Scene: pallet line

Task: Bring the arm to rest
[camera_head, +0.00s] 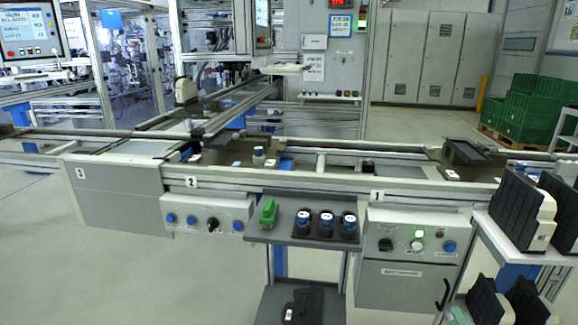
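A dark, curved finger-like piece at the lower right, in front of the grey control box, looks like part of my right gripper (442,293). Only this small part shows, so I cannot tell whether it is open or shut. It appears empty, with nothing seen hanging from it. My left gripper and arm are not in view.
A conveyor line (330,183) crosses the view. A small shelf (300,238) below it holds a green item (268,213) and three dark round pieces with blue-white tops (326,224). A rack (500,240) with black-and-white parts (517,207) stands right. Floor at left is clear.

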